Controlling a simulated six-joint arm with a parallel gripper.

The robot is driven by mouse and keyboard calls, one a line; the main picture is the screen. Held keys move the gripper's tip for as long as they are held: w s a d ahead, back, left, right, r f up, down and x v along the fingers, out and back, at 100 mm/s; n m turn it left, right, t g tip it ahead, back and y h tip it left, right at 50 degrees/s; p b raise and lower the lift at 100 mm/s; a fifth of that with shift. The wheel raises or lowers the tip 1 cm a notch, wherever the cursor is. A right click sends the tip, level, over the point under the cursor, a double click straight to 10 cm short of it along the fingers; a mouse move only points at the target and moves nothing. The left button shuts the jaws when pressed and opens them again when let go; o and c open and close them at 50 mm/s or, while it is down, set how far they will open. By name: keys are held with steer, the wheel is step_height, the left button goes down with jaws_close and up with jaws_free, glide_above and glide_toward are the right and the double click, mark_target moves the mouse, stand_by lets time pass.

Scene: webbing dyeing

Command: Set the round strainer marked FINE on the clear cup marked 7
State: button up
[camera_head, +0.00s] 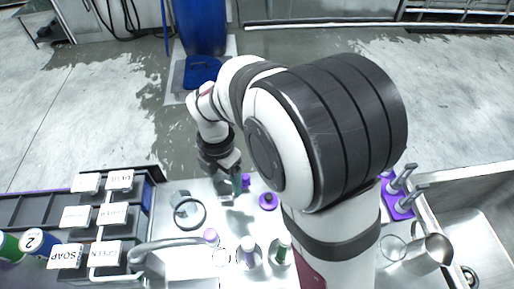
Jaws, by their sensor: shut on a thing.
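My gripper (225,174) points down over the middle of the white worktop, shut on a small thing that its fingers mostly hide. I cannot tell which thing it is. A clear cup-like vessel (224,198) shows right below the fingers; I cannot tell whether it touches them. A dark round ring (203,217), perhaps a strainer, lies to the left by a clear block-like thing (181,199). Other clear round vessels stand at the front (222,258) and at the right (393,248). I can read neither FINE nor 7 on anything.
Dark bins (138,222) with white labels stand at the left, with a grey curved tap-like pipe (165,243) beside them. Purple-topped bottles (248,246) stand in front. A purple rack (398,200), a metal pitcher (430,252) and a sink (480,235) are at the right.

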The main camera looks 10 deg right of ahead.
steer(key=a+r, duration=0.2)
steer(key=a, duration=0.9)
steer(key=shift+w+f, duration=0.15)
steer(key=shift+f, duration=3.7)
steer(key=o, duration=1.2)
steer(key=shift+o, duration=0.2)
step_height(320, 180, up, 7)
